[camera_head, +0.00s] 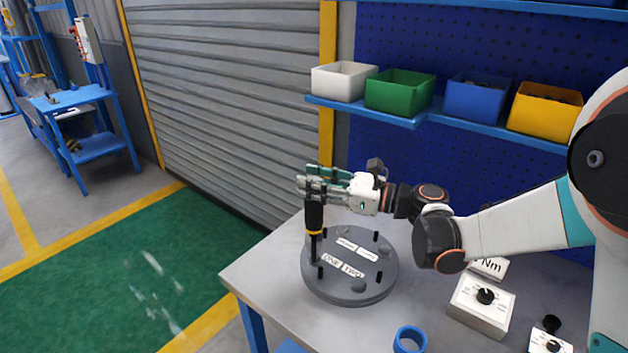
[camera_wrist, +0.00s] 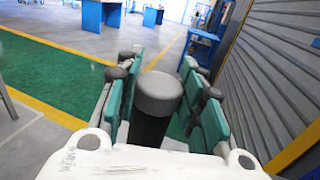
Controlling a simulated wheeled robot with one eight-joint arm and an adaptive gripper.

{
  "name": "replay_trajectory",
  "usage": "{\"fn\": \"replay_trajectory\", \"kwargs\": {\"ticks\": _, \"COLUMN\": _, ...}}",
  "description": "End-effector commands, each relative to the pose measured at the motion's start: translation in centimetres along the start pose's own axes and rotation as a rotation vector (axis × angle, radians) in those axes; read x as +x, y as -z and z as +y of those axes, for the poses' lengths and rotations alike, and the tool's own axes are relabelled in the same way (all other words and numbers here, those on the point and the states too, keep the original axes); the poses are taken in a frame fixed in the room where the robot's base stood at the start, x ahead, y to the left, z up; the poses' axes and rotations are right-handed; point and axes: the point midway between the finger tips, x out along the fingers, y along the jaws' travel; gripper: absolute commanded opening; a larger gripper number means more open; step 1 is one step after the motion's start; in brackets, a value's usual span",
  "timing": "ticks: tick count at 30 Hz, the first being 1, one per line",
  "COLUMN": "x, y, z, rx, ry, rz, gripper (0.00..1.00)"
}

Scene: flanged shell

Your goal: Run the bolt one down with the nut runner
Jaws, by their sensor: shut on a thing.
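My gripper (camera_head: 312,186) is shut on the nut runner (camera_head: 313,220), a black tool with a yellow band. The nut runner stands upright, its shaft pointing down at the left part of the round grey flanged shell (camera_head: 350,297). Its lower end is close to the label reading ONE (camera_head: 331,260); whether it sits on a bolt head I cannot tell. A label TWO (camera_head: 352,270) lies to its right. Several black studs and grey bolt heads stand around the flange. In the wrist view the nut runner's round grey top (camera_wrist: 158,93) is between the teal finger pads.
The shell stands on a grey workbench (camera_head: 262,275). To the right are a control box with a knob (camera_head: 482,304), a smaller knob box (camera_head: 549,343) and a blue ring (camera_head: 409,339). A shelf with white, green (camera_head: 400,91), blue and yellow bins hangs behind.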

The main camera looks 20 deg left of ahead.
Motion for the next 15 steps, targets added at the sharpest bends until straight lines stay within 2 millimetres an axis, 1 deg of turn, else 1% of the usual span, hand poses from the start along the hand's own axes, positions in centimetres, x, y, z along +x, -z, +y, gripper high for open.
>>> {"fn": "replay_trajectory", "kwargs": {"ticks": 1, "x": 0.0, "y": 0.6, "z": 0.0, "rx": 0.001, "ry": 0.0, "rz": -0.002, "gripper": 0.0}}
{"fn": "replay_trajectory", "kwargs": {"ticks": 8, "x": 0.0, "y": 2.5, "z": 0.0, "rx": 0.001, "ry": 0.0, "rz": -0.002, "gripper": 0.0}}
{"fn": "replay_trajectory", "kwargs": {"ticks": 10, "x": 0.0, "y": 2.1, "z": 0.0, "rx": 0.001, "ry": 0.0, "rz": -0.002, "gripper": 0.0}}
{"fn": "replay_trajectory", "kwargs": {"ticks": 15, "x": 0.0, "y": 2.0, "z": 0.0, "rx": 0.001, "ry": 0.0, "rz": -0.002, "gripper": 0.0}}
